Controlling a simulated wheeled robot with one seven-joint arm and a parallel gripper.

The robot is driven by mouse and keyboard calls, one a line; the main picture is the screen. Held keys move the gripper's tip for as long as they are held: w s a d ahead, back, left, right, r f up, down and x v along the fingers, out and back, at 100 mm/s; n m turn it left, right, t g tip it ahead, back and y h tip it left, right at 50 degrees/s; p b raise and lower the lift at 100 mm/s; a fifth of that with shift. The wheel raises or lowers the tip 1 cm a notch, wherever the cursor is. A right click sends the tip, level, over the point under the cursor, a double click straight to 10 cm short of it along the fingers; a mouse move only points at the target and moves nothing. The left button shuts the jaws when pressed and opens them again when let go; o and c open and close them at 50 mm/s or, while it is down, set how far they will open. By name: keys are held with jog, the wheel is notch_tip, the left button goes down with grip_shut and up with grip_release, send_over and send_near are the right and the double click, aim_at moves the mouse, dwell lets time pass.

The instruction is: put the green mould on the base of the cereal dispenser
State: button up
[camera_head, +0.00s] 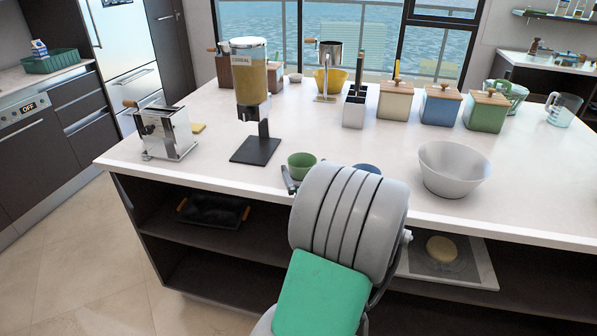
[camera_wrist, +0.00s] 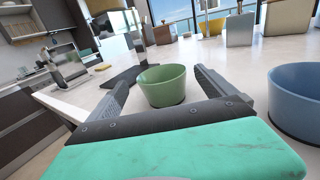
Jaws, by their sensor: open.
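The green mould (camera_head: 301,165) is a small round cup on the white island top. It also shows in the wrist view (camera_wrist: 163,86), upright between the two fingers of my open gripper (camera_wrist: 163,92). I cannot tell whether either finger touches it. In the head view my arm hides most of the gripper (camera_head: 289,180). The cereal dispenser (camera_head: 250,80) stands left of the mould and farther back, with a clear container of cereal. Its flat black base (camera_head: 256,151) is bare. The base also shows in the wrist view (camera_wrist: 122,79), behind the mould.
A blue bowl (camera_wrist: 296,100) stands right of my gripper, partly hidden by my arm in the head view. A large white bowl (camera_head: 453,168) is farther right. A metal hand-cranked machine (camera_head: 166,132) stands left of the dispenser. Canisters (camera_head: 440,105) line the back.

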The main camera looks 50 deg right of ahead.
aim_at(299, 154)
jog(key=shift+x, duration=2.25)
